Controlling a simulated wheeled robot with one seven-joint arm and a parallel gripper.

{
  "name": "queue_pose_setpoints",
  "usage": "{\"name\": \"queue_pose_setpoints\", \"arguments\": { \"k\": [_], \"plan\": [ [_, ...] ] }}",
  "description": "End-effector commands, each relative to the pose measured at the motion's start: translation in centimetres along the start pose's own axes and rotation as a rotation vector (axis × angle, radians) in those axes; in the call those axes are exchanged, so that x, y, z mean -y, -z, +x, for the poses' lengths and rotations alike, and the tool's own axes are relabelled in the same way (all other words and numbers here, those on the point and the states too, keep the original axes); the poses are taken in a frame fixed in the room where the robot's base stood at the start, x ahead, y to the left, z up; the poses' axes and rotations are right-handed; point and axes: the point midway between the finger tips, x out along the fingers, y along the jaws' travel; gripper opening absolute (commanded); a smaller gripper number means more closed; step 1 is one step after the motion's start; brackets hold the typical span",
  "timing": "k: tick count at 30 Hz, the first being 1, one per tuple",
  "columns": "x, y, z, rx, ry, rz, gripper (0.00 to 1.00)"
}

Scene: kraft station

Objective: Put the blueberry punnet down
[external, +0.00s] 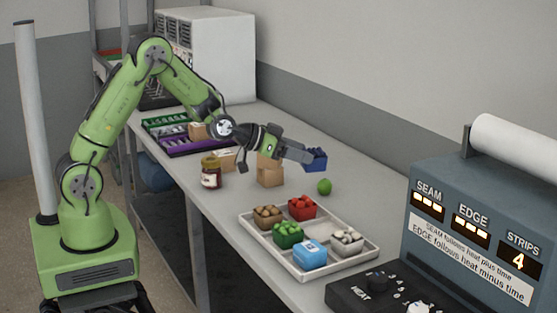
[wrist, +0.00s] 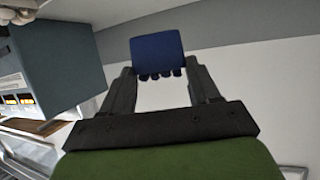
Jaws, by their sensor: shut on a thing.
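The blueberry punnet (external: 316,159) is a small dark blue container with dark berries along its top. My gripper (external: 305,157) is shut on it and holds it out over the far side of the bench. In the wrist view the punnet (wrist: 157,56) sits between the two fingertips of my gripper (wrist: 158,72), with several dark berries showing along its lower edge there. The external view does not clearly show whether the punnet touches anything below.
A white tray (external: 262,245) of several punnets stands nearer on the bench (external: 225,217). A blue-grey machine (external: 440,245) is at right.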

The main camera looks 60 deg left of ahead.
Motion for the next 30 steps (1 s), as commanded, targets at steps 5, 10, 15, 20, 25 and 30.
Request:
{"name": "queue_pose_setpoints", "arguments": {
  "k": [5, 10, 15, 20, 25, 30],
  "plan": [
    [-1.7, 0.5, 4.5, -0.004, -0.175, 0.063, 0.30],
    [-2.0, 2.9, 7.3, -0.008, -0.348, 0.138, 0.30],
    [-0.2, 5.5, 8.0, -0.008, -0.429, 0.177, 0.30],
    [1.9, 7.3, 7.8, -0.007, -0.461, 0.192, 0.30],
    [2.0, 4.7, 8.9, 0.002, -0.472, 0.191, 0.30],
    [2.0, 2.4, 9.8, 0.001, -0.470, 0.192, 0.30]
  ]
}}
